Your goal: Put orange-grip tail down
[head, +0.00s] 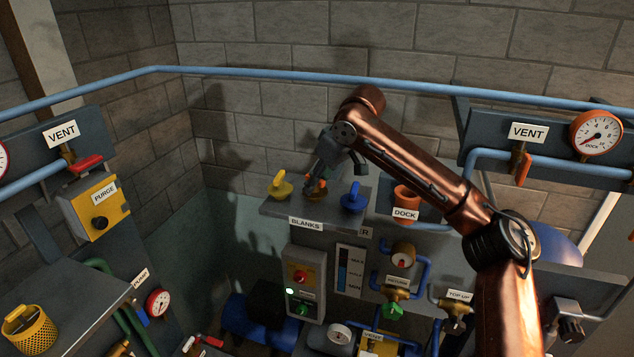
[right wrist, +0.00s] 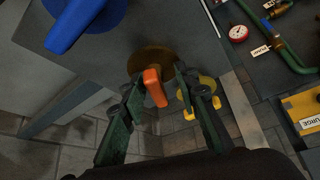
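The orange-grip blank (head: 318,182) is on the BLANKS shelf (head: 275,209), between a yellow-grip blank and a blue-grip blank. In the right wrist view its orange grip (right wrist: 154,88) stands over a round brass-coloured base (right wrist: 148,58). My right gripper (head: 333,172) is just above it and partly hides it in the head view. In the right wrist view the two fingers (right wrist: 158,82) are open, one on each side of the orange grip, with gaps showing. Whether the base rests fully on the shelf is hard to tell. My left gripper is not in view.
The yellow-grip blank (head: 280,186) and blue-grip blank (head: 353,197) stand close on either side. The orange DOCK fitting (head: 405,198) is to the right. A blue pipe (head: 300,75) runs along the wall behind. Valves and gauges crowd the area below the shelf.

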